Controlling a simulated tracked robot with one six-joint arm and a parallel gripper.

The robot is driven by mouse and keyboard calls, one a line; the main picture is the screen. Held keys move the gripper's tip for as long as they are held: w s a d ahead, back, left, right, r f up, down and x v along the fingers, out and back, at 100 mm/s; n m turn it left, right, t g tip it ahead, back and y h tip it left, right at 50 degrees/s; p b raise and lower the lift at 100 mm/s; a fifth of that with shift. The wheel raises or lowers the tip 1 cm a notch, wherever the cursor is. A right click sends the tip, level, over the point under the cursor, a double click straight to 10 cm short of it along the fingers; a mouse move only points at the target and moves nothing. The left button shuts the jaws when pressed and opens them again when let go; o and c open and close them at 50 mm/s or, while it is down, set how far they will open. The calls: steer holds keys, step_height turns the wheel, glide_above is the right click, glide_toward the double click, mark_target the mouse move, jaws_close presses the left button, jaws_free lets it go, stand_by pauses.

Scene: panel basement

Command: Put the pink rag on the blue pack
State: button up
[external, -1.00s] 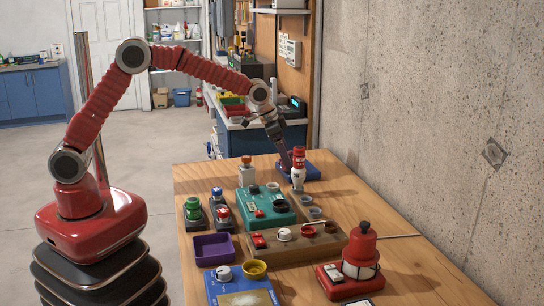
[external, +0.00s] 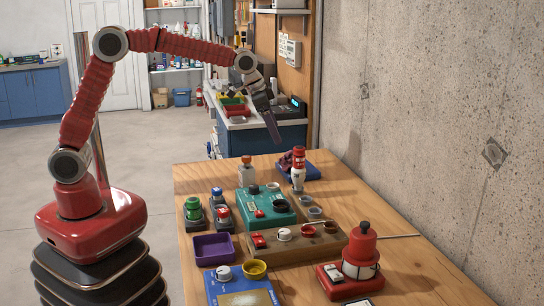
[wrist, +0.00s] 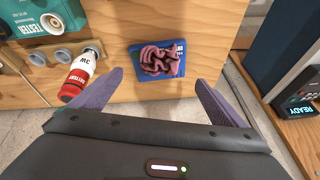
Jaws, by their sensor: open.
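The pink rag (wrist: 158,60) lies crumpled on top of the blue pack (wrist: 134,61) in the wrist view, with the pack's blue edges showing around it. In the external view the rag (external: 289,161) is a dark reddish lump on the blue pack (external: 311,173) at the far end of the table, partly behind a red and white bottle. My gripper (wrist: 150,90) is open and empty, its fingers apart. In the external view my gripper (external: 276,137) hangs above and to the left of the pack, clear of the rag.
The red and white bottle (wrist: 82,74) stands close to the pack; it also shows in the external view (external: 298,171). A teal tester box (external: 265,205) and a wooden block with knobs (external: 295,243) occupy the table's middle. A concrete wall (external: 430,120) runs along the right.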

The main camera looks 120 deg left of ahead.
stand_by(0.7)
steer(key=s+d+r+m+t+h, duration=0.15)
steer(key=d+r, duration=0.25)
steer(key=d, duration=1)
steer(key=s+d+r+m, duration=0.2)
steer(key=d+r, duration=0.1)
steer(key=d, duration=1.1)
steer(key=s+d+f+m+h, duration=0.1)
steer(key=s+d+f, duration=0.1)
steer(key=s+d, duration=0.6)
steer(key=s+d+f+m+t+h, duration=0.1)
steer(key=s+d+f+m, duration=0.1)
steer(key=s+d, duration=0.6)
steer(key=d+f, duration=0.1)
steer(key=d, duration=0.3)
steer(key=shift+s, duration=0.4)
steer(key=shift+f, duration=0.1)
